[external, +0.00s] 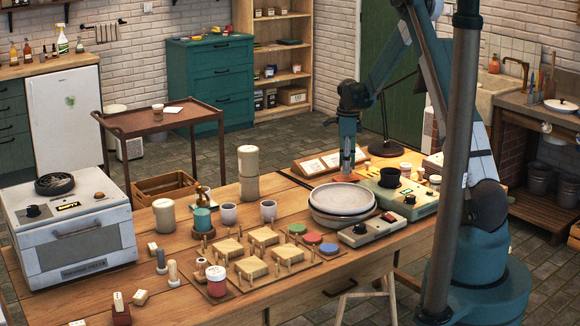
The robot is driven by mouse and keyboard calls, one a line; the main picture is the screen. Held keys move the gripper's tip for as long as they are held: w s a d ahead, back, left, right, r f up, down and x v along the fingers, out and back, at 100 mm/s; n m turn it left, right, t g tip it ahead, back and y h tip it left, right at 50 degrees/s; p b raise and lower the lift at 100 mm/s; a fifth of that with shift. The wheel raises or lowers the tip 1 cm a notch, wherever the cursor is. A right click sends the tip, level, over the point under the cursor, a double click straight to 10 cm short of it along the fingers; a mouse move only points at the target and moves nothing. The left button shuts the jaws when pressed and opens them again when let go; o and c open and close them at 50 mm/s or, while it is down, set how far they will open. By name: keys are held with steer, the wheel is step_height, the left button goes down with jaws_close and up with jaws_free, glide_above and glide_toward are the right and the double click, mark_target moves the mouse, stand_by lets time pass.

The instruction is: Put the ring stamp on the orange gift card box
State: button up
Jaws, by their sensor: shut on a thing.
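My gripper (347,174) points straight down at the back of the worktable, just behind the stacked pale plates. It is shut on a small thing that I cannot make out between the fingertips. An orange-brown wooden box with white cards (312,166) lies beside and partly behind the gripper. I cannot tell whether the gripper or the held thing touches it. Several small handled pieces that look like stamps stand at the left front, among them a grey one with a pale handle (173,273). I cannot pick out a ring stamp for certain.
The stacked plates (342,201) stand close in front of my gripper. A greenish device (402,198) with a black cup is at their right, a grey control box (371,229) in front. A lamp (386,148) stands behind.

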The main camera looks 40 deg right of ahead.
steer(key=shift+f, duration=1)
steer(key=shift+f, duration=0.2)
steer(key=o, duration=0.8)
steer(key=shift+o, duration=0.2)
steer(key=shift+r, duration=0.2)
step_height(320, 180, up, 12)
steer(key=shift+p, duration=0.75)
